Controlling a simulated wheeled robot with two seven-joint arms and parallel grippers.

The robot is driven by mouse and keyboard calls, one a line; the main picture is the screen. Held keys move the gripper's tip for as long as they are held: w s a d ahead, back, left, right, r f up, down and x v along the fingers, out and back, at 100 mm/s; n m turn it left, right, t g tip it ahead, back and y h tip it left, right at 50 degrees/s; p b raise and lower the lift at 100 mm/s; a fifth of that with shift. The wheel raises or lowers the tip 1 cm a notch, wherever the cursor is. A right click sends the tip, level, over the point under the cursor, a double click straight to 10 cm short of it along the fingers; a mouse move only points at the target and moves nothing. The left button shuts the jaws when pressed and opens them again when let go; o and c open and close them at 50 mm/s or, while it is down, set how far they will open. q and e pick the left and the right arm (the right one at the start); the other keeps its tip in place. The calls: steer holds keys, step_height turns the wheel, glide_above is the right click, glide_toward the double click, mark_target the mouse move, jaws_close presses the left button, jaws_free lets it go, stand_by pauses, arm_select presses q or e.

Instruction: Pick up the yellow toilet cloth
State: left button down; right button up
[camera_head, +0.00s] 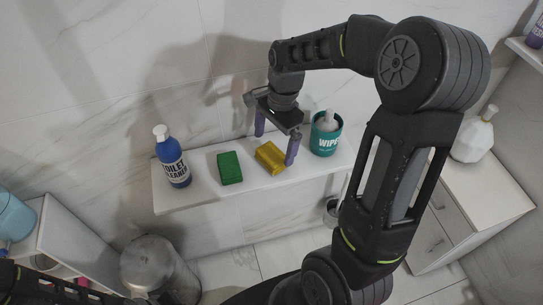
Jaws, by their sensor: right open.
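The yellow toilet cloth (269,157), a small folded block, lies on a white wall shelf (200,199). My right gripper (275,149) is open and points down just above and behind the cloth. One purple finger is beyond its far left side, and the other is by its right end, overlapping its edge in the picture. Nothing is between the fingers, and I cannot tell whether they touch the cloth. Part of my left arm shows at the bottom left; its gripper is not in view.
A green cloth (230,168) lies left of the yellow one, and a blue toilet cleaner bottle (173,160) stands further left. A teal wipes tub (325,135) stands close to the right. A grey metal bin (152,266) is below.

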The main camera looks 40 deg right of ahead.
mark_target(272, 153)
steer(key=f, duration=0.4)
steer(key=shift+a+f+p, duration=0.15)
steer(key=shift+a+p, duration=0.25)
steer(key=c, duration=1.5)
step_height(272, 153, up, 10)
steer(key=shift+r+b, duration=0.1)
steer(key=shift+b, duration=0.5)
steer(key=shift+c, duration=0.2)
